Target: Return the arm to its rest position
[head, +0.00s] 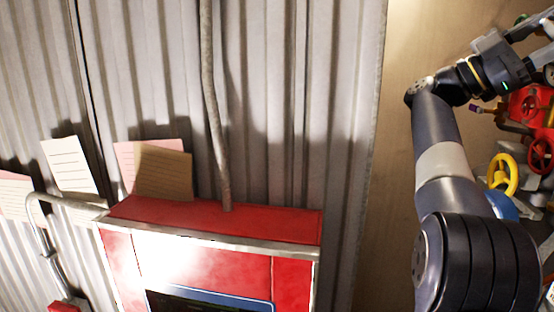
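My arm rises along the right side of the head view and bends at its upper joint towards the upper right. My gripper (545,42) is only partly visible at the top right edge, where the picture cuts it off. Its fingertips are not clearly shown, so I cannot tell whether it is open, shut or holding something. Behind the arm on the right, a yellow handwheel (503,174) and a red handwheel (541,156) show near red pipework (527,103). The arm hides part of this equipment.
A red cabinet (212,215) stands at the lower left against a corrugated metal wall (290,100). A grey pipe (211,90) runs up from its top. Paper sheets (72,168) stand or hang behind it. A plain tan wall panel (393,170) lies between cabinet and arm.

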